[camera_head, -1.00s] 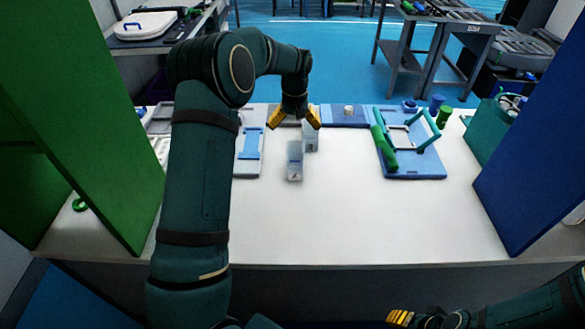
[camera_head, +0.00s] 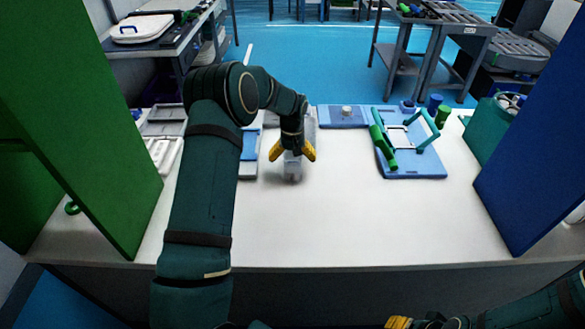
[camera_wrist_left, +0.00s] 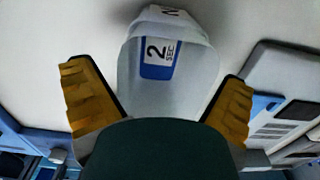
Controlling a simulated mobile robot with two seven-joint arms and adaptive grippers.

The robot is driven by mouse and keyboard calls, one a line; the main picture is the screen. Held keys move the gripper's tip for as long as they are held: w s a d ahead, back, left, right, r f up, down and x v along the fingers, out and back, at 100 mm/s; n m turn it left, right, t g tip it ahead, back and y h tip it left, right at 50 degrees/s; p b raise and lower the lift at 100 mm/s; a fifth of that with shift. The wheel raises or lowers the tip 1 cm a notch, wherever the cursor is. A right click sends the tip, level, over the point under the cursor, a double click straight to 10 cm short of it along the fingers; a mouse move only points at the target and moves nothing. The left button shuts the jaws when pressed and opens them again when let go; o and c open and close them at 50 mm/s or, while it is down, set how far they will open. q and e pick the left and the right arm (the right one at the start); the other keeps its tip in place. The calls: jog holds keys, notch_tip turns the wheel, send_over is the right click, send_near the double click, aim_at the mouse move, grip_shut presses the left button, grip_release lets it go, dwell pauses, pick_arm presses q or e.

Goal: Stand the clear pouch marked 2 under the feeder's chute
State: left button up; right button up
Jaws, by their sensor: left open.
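The clear pouch (camera_head: 292,172) stands on the white table, partly hidden by my left gripper. In the left wrist view the pouch (camera_wrist_left: 165,85) shows a blue and white label reading "2 SEC". My left gripper (camera_head: 292,154) is open above and around the top of the pouch. In the left wrist view its yellow fingers (camera_wrist_left: 158,75) are on either side of the pouch, with a gap at the left one. A pale grey upright thing (camera_head: 310,128) is just behind the gripper; I cannot tell whether it is the feeder. My right gripper (camera_head: 398,322) shows only partly at the bottom edge.
A blue board (camera_head: 425,165) with a green-handled frame is to the right. Pale trays (camera_head: 165,150) lie at the left. A green panel (camera_head: 90,130) and a blue panel (camera_head: 530,150) flank the table (camera_head: 350,220). The table's front middle is clear.

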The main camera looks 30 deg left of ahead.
aim_at(292, 158)
pick_arm(q)
jog(key=c, duration=1.2)
jog(key=shift+o, duration=0.2)
notch_tip(292, 158, up, 10)
jog(key=shift+p, duration=0.85)
jog(key=s+d+f+m, duration=0.2)
jog(key=s+d, duration=0.4)
jog(key=s+d+f+m, duration=0.2)
jog(key=s+d+f, duration=0.1)
jog(key=s+d, duration=0.2)
jog(key=s+d+f+m, duration=0.2)
jog(key=s+d, duration=0.4)
jog(key=d, duration=0.2)
jog(key=shift+s+d+f, duration=0.25)
jog(key=shift+s, duration=0.05)
